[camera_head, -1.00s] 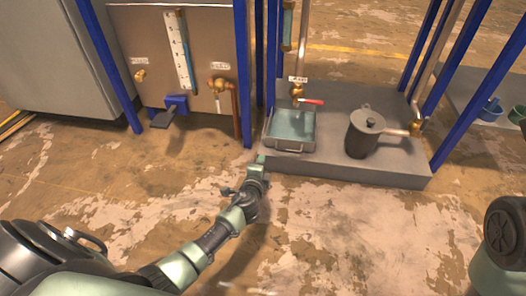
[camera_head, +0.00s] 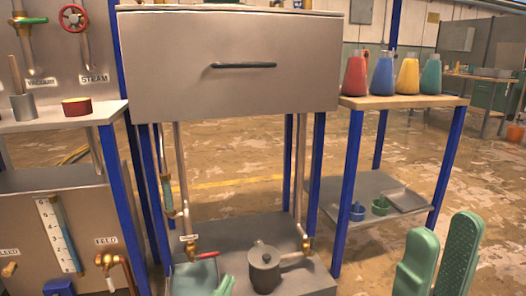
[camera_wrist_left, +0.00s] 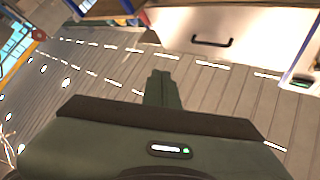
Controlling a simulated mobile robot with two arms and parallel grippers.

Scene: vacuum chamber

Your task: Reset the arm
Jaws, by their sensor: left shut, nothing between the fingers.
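My left gripper (camera_head: 225,286) shows only as a small green tip at the bottom edge of the head view, in front of the low grey platform. In the left wrist view its green fingers (camera_wrist_left: 161,88) are together, with nothing between them. My right gripper (camera_head: 440,255) is at the lower right of the head view, fingers pointing up. Its two green fingers stand apart with nothing between them. Most of both arms is outside the head view.
A metal cabinet with a dark handle (camera_head: 244,65) stands ahead. Below it, the platform holds a lidded pot (camera_head: 264,268) and a basin (camera_head: 195,277). Coloured flasks (camera_head: 382,74) stand on a right-hand shelf (camera_head: 400,101). A valve panel is left. Open floor lies right.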

